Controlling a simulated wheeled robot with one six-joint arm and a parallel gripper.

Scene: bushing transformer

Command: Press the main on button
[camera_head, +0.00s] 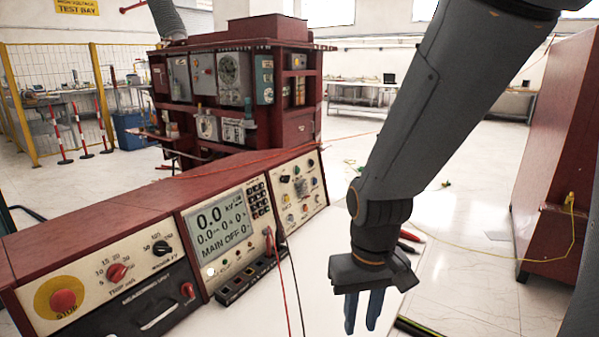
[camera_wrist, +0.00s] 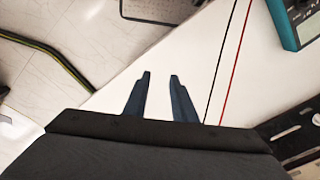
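A red control console (camera_head: 160,215) stands at the left in the head view. Its display (camera_head: 218,228) reads 0.0 kV and "MAIN OFF". A row of small buttons (camera_head: 235,259) lies just under the display; their labels are too small to read, so I cannot tell which one is main on. My gripper (camera_head: 362,318) hangs fingers down over the white table, to the right of the console and apart from it. In the wrist view its two blue fingers (camera_wrist: 160,78) are parted with nothing between them, so it is open and empty.
A red STOP button (camera_head: 63,301) sits at the console's left end. Red and black leads (camera_head: 291,280) run from the panel across the white table (camera_wrist: 185,45). A teal device (camera_wrist: 290,25) is at the wrist view's top right. A red cabinet (camera_head: 560,150) stands right.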

